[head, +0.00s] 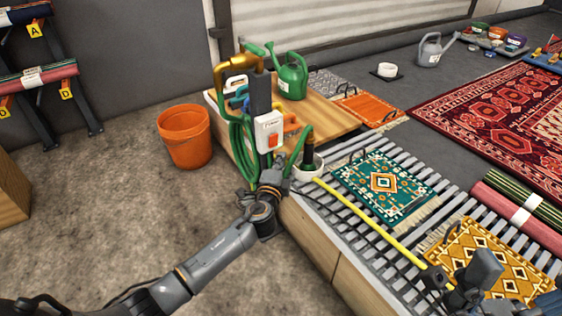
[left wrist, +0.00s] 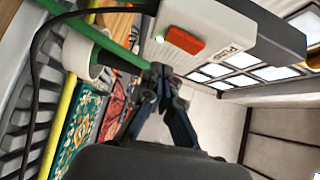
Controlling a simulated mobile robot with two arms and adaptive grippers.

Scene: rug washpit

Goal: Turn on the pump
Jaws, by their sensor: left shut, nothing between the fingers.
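The white pump switch box (head: 268,132) is on a dark post at the end of the slatted bench. Its orange-red rocker switch (head: 273,141) shows large in the left wrist view (left wrist: 185,46), with a small glowing green light (left wrist: 160,38) beside it and a label reading PUMP. My left gripper (head: 270,174) is just below the box. In the left wrist view its fingers (left wrist: 162,76) are shut and empty, close under the switch; I cannot tell whether they touch the box. My right gripper (head: 468,284) is over the slats at lower right, its fingers unclear.
A green hose (head: 239,150) hangs by the post. A white cup-shaped holder (head: 306,170) with a green-hosed nozzle is close right of my left gripper. A yellow pole (head: 370,222) crosses the slats. An orange bucket (head: 186,137) stands left; the floor in front is clear.

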